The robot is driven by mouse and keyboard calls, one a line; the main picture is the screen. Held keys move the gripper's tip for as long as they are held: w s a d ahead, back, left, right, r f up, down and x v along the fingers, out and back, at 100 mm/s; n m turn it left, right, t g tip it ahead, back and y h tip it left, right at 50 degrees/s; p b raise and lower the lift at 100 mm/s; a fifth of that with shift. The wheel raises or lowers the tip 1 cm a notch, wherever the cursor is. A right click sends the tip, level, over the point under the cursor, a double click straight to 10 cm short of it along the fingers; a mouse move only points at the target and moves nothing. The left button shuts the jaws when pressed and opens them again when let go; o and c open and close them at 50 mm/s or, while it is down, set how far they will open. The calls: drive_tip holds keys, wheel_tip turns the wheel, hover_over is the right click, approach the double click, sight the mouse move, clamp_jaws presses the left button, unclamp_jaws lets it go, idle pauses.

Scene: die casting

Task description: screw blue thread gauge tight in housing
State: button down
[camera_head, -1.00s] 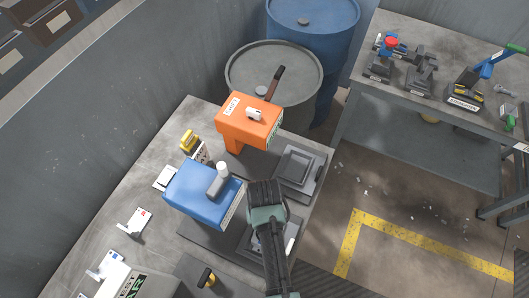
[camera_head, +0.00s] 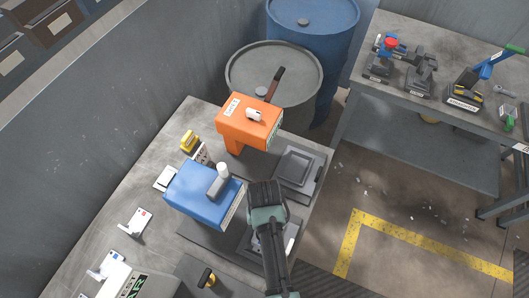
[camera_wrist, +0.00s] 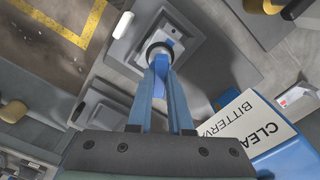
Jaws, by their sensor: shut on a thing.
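My gripper (camera_wrist: 160,72) points down at the housing in the wrist view. Its two long blue fingers close together at the tips on a small blue piece, the blue thread gauge (camera_wrist: 161,61). The gauge's end sits at a dark round ring on the grey housing (camera_wrist: 193,50); how deep it goes in is hidden. In the head view my gripper (camera_head: 267,197) is over the bed beside the blue machine, and its fingertips are hidden. The gauge cannot be made out there.
The blue machine (camera_head: 203,193) stands close left of my gripper. An orange machine (camera_head: 249,122) with its grey bed plate (camera_head: 298,170) stands behind. Drums (camera_head: 274,72) are at the back. A second table (camera_head: 430,125) with tools is at the right; marked floor lies between.

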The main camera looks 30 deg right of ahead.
drive_tip(key=shift+f+b, duration=1.05)
drive_tip(key=shift+f, duration=0.6)
drive_tip(key=c, duration=0.8)
unclamp_jaws()
drive_tip(key=shift+o, duration=0.2)
wheel_tip(320, 180, up, 13)
drive_tip(key=b, duration=0.1)
idle(0.4)
